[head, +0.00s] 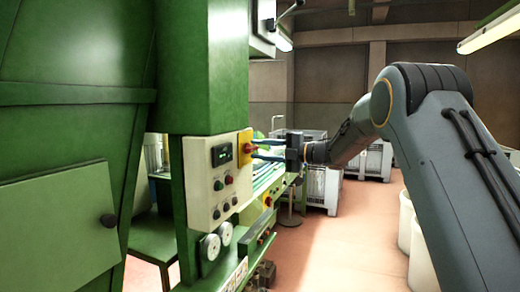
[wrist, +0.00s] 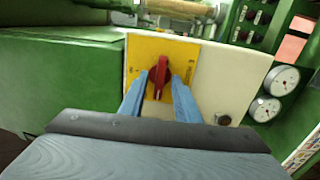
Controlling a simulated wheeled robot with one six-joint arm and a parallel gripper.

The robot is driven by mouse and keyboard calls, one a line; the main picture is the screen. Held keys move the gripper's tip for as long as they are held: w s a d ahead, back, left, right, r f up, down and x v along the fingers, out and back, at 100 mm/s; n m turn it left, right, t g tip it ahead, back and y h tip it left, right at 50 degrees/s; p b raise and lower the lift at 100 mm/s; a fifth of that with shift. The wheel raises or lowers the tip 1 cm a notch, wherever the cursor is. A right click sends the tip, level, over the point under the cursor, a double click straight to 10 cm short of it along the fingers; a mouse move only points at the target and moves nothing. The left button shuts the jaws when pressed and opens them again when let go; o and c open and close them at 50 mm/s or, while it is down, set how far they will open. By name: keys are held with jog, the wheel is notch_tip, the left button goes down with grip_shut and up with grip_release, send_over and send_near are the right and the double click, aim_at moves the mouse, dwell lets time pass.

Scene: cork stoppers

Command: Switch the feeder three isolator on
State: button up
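The isolator is a red rotary knob (wrist: 160,72) on a yellow plate (wrist: 185,52), fixed to a cream panel. Its handle stands roughly upright in the wrist view. In the head view the yellow plate (head: 243,137) is at the panel's right edge. My gripper (wrist: 162,76) is open, with one blue finger on each side of the knob. The fingertips are close to the knob; I cannot tell whether they touch it. In the head view my gripper (head: 252,148) reaches in from the right, fingers apart. The plate's marks are too small to read.
The cream panel (head: 203,190) also carries a green display (head: 222,154) and several push buttons. Two round gauges (head: 210,246) sit below it. The green machine (head: 70,130) fills the left. Grey crates (head: 322,187) stand behind; open floor (head: 345,250) lies at right.

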grip_shut()
dwell(0.3)
jog(key=m+p, duration=0.1)
jog(key=m, duration=0.5)
jog(key=shift+m+p, duration=0.3)
jog(key=shift+p, duration=0.05)
jog(key=m+p, duration=0.2)
jog(key=m, duration=0.3)
jog(key=m+p, duration=0.2)
jog(key=m, duration=0.4)
jog(key=shift+p, duration=0.35)
jog(key=shift+m, duration=0.3)
